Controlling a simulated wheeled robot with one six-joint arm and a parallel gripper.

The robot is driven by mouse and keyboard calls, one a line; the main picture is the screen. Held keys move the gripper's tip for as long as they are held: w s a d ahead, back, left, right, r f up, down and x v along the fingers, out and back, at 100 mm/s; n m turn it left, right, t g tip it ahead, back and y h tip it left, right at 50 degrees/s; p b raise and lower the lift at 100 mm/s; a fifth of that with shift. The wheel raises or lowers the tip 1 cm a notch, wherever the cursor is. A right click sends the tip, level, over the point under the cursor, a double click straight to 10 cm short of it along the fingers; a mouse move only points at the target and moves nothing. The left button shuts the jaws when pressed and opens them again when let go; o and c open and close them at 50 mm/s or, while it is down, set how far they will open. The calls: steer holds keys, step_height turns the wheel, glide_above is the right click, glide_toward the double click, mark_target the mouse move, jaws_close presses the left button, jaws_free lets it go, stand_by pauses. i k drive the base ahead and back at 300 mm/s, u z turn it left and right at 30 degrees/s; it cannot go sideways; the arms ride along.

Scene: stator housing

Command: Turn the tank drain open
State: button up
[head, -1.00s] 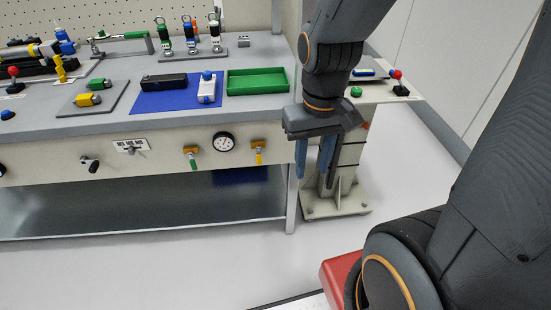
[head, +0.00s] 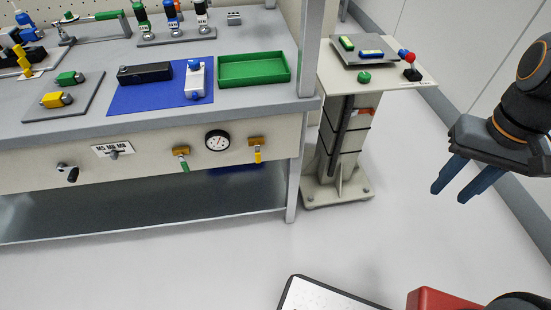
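Two small brass valves sit on the front panel of the workbench. The left one has a green lever (head: 183,163) and the right one has a yellow lever (head: 258,154); both levers hang down. A round white gauge (head: 217,140) is between them. No readable label shows which valve is the tank drain. My gripper (head: 450,194) is at the right of the view, well apart from the bench and the valves. Its two blue fingers point down and left with a gap between them, and nothing is in them.
The bench's front leg (head: 292,188) stands right of the valves. A pedestal (head: 337,190) with a small top and red-knobbed joystick (head: 409,62) stands beside it. A green tray (head: 253,69) lies on the bench edge above the valves. The floor (head: 400,235) before the pedestal is clear.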

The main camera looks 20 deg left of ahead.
mark_target(257, 153)
steer(key=k, duration=0.95)
steer(key=u, duration=1.6)
